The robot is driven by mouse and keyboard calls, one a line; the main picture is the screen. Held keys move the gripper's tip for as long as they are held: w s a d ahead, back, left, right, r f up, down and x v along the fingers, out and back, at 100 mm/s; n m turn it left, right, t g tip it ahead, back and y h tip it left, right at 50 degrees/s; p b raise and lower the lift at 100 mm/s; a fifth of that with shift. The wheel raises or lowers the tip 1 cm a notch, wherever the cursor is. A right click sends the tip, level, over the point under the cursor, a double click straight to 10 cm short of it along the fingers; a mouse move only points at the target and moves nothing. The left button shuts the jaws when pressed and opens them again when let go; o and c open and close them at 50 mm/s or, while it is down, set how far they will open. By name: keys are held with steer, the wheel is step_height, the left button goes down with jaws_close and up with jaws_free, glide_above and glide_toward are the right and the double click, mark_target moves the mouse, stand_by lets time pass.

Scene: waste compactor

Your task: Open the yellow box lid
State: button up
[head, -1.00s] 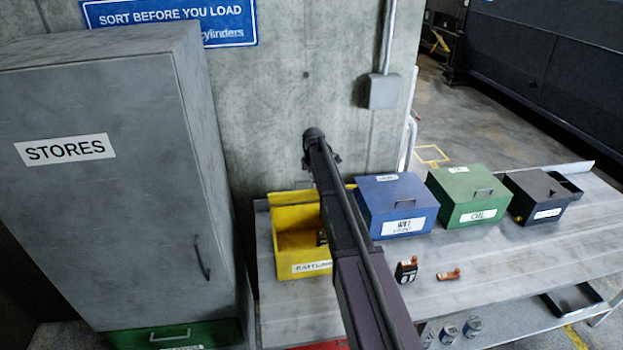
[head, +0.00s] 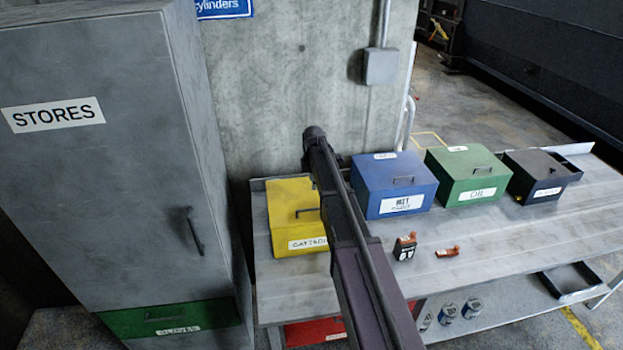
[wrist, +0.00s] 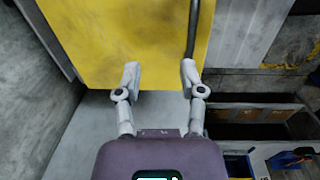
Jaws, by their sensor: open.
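The yellow box (head: 290,240) stands at the left end of the grey bench in the head view, with a white label on its front. Its lid (head: 290,196) looks shut, with a dark handle (head: 307,211) on top. My arm hides the box's right part. In the wrist view, a yellow face (wrist: 120,40) fills the top middle, with the dark handle bar (wrist: 193,28) at its right. My gripper (wrist: 160,76) is open and empty at the yellow face's lower edge. Its right fingertip is near the handle's lower end; I cannot tell if they touch. The head view does not show my gripper.
Blue (head: 395,178), green (head: 470,172) and black (head: 535,178) boxes stand to the right on the bench (head: 510,235). Two small orange-and-dark items (head: 405,247) lie in front. A grey STORES cabinet (head: 100,190) stands at left. A concrete wall (head: 280,90) rises behind.

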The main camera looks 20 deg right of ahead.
steer(key=shift+s+f+b, duration=0.55)
steer(key=shift+f+b, duration=0.05)
steer(key=shift+f, duration=0.25)
steer(key=shift+a, duration=0.1)
steer(key=s+a+f+m+b, duration=0.2)
steer(key=s+f+m+b, duration=0.2)
steer(key=s, duration=0.6)
steer(key=s+a+f+m+b, duration=0.3)
steer(key=s+m, duration=0.4)
steer(key=s, duration=0.4)
steer(key=s+a+f+m+b, duration=0.2)
steer(key=s+f+m+b, duration=0.3)
steer(key=s, duration=0.5)
steer(key=shift+s+a+m+g, duration=0.25)
steer(key=shift+m+g, duration=0.15)
steer(key=shift+m, duration=0.1)
jaws_close()
